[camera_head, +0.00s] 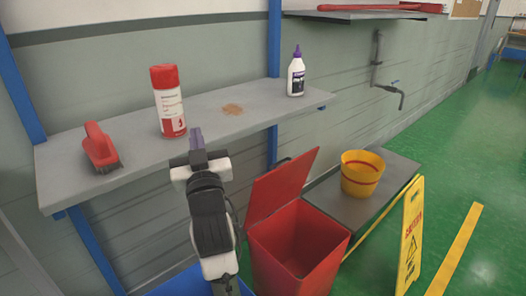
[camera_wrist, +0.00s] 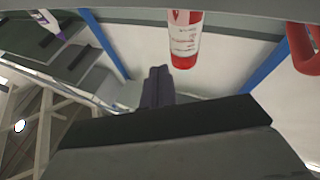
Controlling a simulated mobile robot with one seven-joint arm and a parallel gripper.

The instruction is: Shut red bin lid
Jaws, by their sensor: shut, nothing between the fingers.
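The red bin (camera_head: 297,250) stands on the floor at the lower middle of the head view. Its red lid (camera_head: 281,185) is raised and leans back to the upper left, so the bin's mouth is open. My gripper (camera_head: 196,140) is shut and empty. In the head view it shows in front of the grey shelf, to the left of the lid and apart from it. In the wrist view the gripper fingers (camera_wrist: 158,85) are together, with nothing between them. The bin and lid do not show in the wrist view.
The grey shelf (camera_head: 235,118) holds a red brush (camera_head: 100,147), a red-and-white can (camera_head: 168,100) and a white bottle (camera_head: 296,75). Right of the bin are a low bench (camera_head: 338,205) with a yellow bucket (camera_head: 362,173) and a yellow caution sign (camera_head: 411,235).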

